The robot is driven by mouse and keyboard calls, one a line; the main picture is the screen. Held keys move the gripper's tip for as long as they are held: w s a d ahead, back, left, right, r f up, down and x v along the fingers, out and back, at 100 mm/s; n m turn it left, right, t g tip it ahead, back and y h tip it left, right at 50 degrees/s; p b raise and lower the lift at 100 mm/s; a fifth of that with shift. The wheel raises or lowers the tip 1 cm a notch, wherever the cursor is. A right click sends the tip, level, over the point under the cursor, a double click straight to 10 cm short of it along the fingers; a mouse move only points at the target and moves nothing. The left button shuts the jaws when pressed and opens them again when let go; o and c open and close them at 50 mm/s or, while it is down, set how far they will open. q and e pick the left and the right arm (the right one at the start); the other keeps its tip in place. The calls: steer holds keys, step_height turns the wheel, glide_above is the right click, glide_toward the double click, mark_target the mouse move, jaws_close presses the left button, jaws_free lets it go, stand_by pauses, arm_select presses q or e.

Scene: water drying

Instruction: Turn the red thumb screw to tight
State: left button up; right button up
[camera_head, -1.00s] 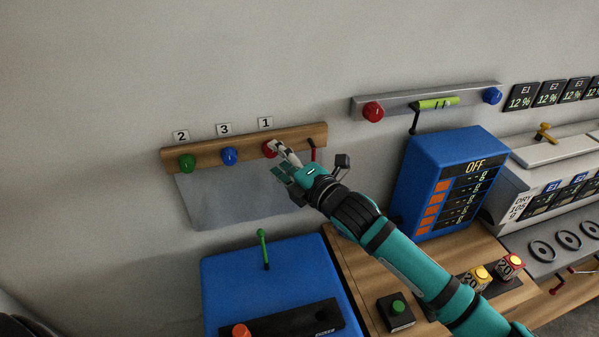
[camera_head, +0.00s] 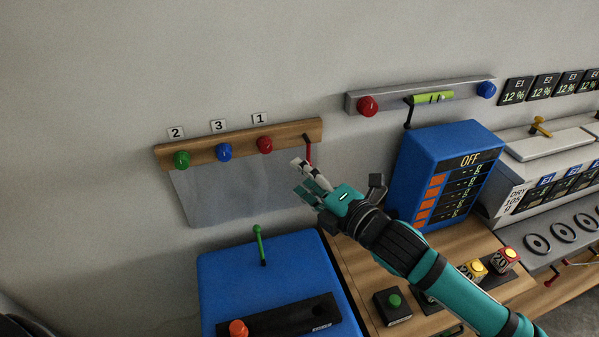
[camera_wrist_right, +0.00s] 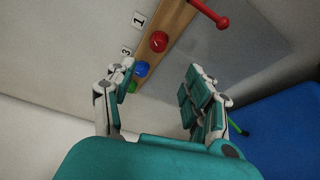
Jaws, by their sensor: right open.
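A red thumb screw (camera_head: 264,144) sits on a wooden rail on the wall, under the label 1. It also shows in the right wrist view (camera_wrist_right: 159,42), beyond the gap between the fingers. A second red knob (camera_head: 367,106) sits at the left end of a grey rail. My right gripper (camera_head: 300,178) is open and empty, below and to the right of the screw under label 1, apart from it. Its two fingers also show spread in the right wrist view (camera_wrist_right: 158,88). My left gripper is not in view.
The wooden rail (camera_head: 200,151) also bears a blue knob (camera_head: 224,152), a green knob (camera_head: 182,159) and a red lever (camera_head: 308,150) at its right end. A grey sheet (camera_head: 230,196) hangs below. A blue box with a green lever (camera_head: 261,245) stands beneath; a blue OFF unit (camera_head: 408,165) stands right.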

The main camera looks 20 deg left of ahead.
mark_target(266, 149)
steer(key=s+n+t+h+b, duration=0.4)
steer(key=s+n+t+b, duration=0.3)
steer(key=n, duration=1.2)
steer(key=shift+g, duration=0.7)
steer(key=p+x, duration=0.1)
steer(key=x, duration=0.9)
steer(key=p+x, duration=0.1)
steer(key=x, duration=0.5)
steer(key=shift+s+a+f+p, duration=0.15)
steer(key=shift+a+f+p, duration=0.15)
steer(key=shift+a, duration=0.1)
steer(key=shift+c, duration=0.3)
jaws_close()
